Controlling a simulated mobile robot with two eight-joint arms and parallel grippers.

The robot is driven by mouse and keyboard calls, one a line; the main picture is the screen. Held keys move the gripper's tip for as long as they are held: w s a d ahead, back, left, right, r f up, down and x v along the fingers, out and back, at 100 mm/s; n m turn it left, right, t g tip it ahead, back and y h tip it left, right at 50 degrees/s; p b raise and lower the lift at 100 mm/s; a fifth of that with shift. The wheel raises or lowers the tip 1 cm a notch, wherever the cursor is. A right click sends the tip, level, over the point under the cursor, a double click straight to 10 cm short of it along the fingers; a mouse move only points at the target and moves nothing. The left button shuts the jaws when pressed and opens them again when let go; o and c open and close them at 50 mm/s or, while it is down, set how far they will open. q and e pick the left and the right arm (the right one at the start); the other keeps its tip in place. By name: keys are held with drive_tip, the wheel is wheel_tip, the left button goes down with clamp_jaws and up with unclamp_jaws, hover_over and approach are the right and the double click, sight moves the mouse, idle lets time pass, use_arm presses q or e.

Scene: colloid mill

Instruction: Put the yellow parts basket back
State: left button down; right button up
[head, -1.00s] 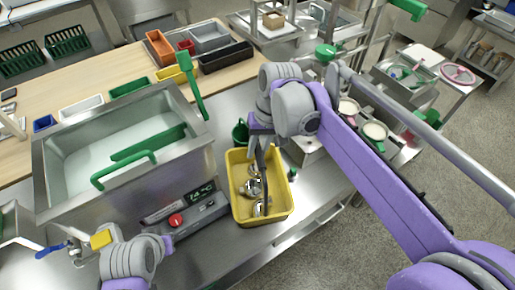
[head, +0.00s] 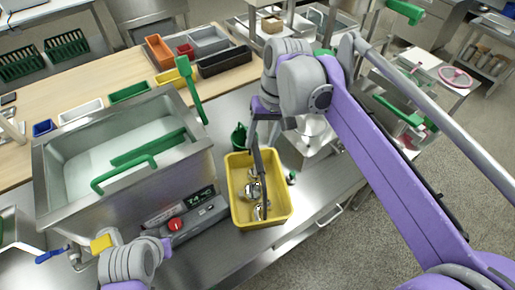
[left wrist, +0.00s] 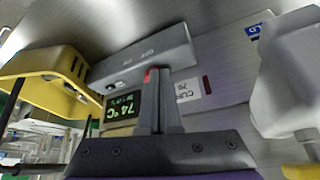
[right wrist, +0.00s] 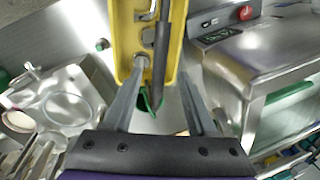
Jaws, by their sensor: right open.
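The yellow parts basket (head: 237,213) stands upright on the steel table, right of the machine's control panel. It holds several metal parts (head: 254,190) and a dark long-handled tool (head: 259,165) that sticks out over its far end. My right gripper (right wrist: 162,72) is open above the basket's far end, with its fingers on either side of the dark handle; I cannot tell whether they touch the rim. The basket also shows at the left of the left wrist view (left wrist: 40,68). My left gripper (left wrist: 160,78) is shut and empty in front of the control panel, mostly hidden in the head view.
The steel tank (head: 65,212) with green handles stands left of the basket. The control panel (head: 190,217) has a red knob and a display. A green cup (head: 239,136) stands behind the basket. Colored bins (head: 160,50) line the wooden bench. The table right of the basket is mostly clear.

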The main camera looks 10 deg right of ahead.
drive_tip(key=r, duration=0.2)
drive_tip(key=d+r, duration=0.1)
drive_tip(key=r, duration=0.2)
drive_tip(key=shift+d+r, duration=0.1)
drive_tip(key=shift+r, duration=0.25)
drive_tip(key=shift+o, duration=0.4)
drive_tip(key=s+d+f+t+h, duration=0.1)
drive_tip(key=s+d+f+t, duration=0.1)
drive_tip(key=s+f, duration=0.5)
drive_tip(key=s+d+f+t+h, duration=0.1)
drive_tip(key=s+d+f+t, duration=0.2)
drive_tip(key=s+f, duration=0.5)
wheel_tip(320, 180, down, 5)
drive_tip(key=shift+d+f+t, duration=0.1)
drive_tip(key=shift+d+t, duration=0.2)
drive_tip(key=shift+d, duration=0.6)
drive_tip(key=shift+s, duration=0.1)
